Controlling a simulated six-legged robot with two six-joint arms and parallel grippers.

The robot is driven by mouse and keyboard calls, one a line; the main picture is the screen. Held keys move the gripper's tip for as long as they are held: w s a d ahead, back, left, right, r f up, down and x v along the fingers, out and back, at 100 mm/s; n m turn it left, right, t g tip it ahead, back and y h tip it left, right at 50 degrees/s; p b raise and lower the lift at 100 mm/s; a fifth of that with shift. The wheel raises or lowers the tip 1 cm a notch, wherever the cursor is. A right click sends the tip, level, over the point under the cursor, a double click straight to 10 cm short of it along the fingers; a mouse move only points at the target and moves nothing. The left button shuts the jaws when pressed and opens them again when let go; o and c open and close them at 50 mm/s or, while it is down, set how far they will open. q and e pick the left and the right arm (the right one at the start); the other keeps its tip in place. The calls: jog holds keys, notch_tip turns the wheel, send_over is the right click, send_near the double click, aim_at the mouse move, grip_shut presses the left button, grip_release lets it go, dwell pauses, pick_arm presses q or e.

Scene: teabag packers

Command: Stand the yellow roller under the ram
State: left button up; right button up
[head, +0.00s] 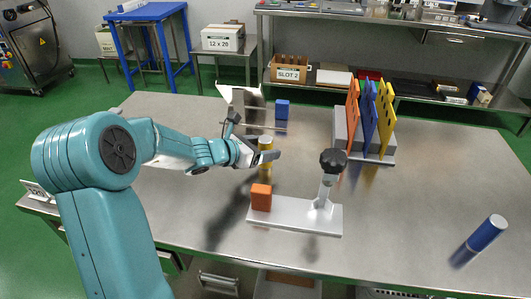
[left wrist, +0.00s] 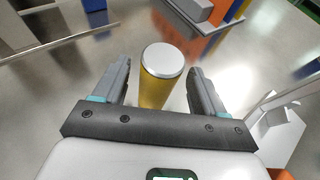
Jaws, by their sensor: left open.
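The yellow roller (head: 265,143) stands upright on the steel table, with a pale top. In the left wrist view the roller (left wrist: 160,75) is between the fingers, with a gap on each side. My left gripper (head: 262,156) is open around it. The ram appears to be the grey post with a black knob (head: 333,160) on a pale base plate (head: 292,211), right of and nearer than the roller. An orange block (head: 261,198) is at the plate's left end. Part of this pale device (left wrist: 277,125) shows at the right of the left wrist view. My right gripper is not in view.
A blue block (head: 282,109) and a bent metal sheet stand behind the roller. A rack with orange, blue and yellow panels (head: 367,118) is at the back right. A blue roller (head: 487,233) stands at the far right. The table between is clear.

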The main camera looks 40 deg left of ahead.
pick_arm(q)
jog(key=x, duration=0.3)
jog(key=shift+w+a, duration=0.1)
jog(key=c, duration=1.3)
notch_tip(320, 180, up, 20)
jog(key=p, duration=0.8)
